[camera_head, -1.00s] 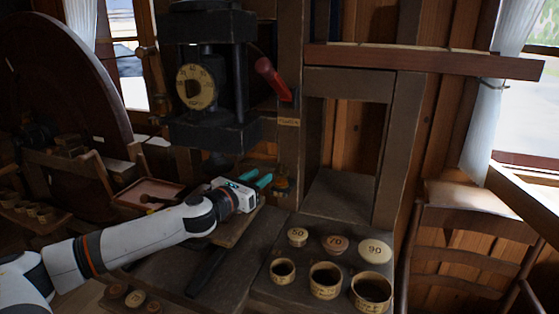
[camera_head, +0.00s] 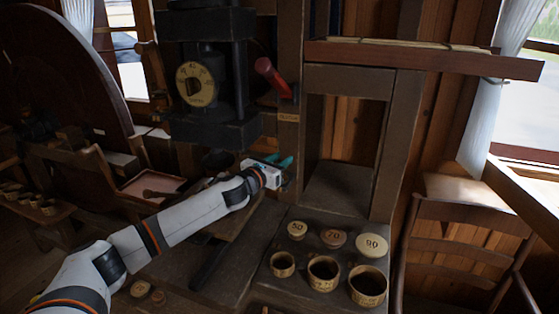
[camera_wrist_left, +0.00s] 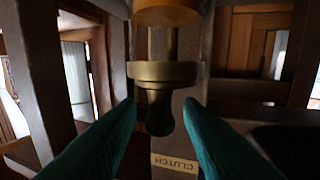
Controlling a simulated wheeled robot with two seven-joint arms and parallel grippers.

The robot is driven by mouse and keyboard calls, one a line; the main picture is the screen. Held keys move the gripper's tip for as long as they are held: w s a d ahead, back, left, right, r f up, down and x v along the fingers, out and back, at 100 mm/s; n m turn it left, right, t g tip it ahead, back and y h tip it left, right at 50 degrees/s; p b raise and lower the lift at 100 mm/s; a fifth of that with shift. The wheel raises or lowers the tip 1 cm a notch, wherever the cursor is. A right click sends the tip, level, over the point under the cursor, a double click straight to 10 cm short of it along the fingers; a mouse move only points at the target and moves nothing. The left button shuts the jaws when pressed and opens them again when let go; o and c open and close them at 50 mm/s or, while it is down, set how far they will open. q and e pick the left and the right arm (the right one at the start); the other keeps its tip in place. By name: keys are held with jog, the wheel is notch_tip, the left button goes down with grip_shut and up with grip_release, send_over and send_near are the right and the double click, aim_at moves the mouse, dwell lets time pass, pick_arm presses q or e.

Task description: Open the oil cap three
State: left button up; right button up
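My left gripper (camera_head: 284,162) reaches in from the left, at the dark post below the red-handled lever. Its teal fingers are apart in the left wrist view (camera_wrist_left: 158,108). A dark rounded knob (camera_wrist_left: 160,112) with a brass-coloured collar (camera_wrist_left: 165,72) shows between and just beyond the fingertips, with a gap on each side. A wider tan piece (camera_wrist_left: 166,12) is at the top of that view. I cannot read a number on this fitting, so I cannot tell if it is oil cap three. My right gripper is not in view.
A "CLUTCH" label (camera_wrist_left: 174,162) is on the post. A red-handled lever (camera_head: 270,76) and a dark machine with a round dial (camera_head: 197,84) stand above. Discs marked 50, 70 and 90 (camera_head: 371,245) and three open cups (camera_head: 324,273) are on the bench to the right.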

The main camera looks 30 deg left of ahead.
pick_arm(q)
grip_shut()
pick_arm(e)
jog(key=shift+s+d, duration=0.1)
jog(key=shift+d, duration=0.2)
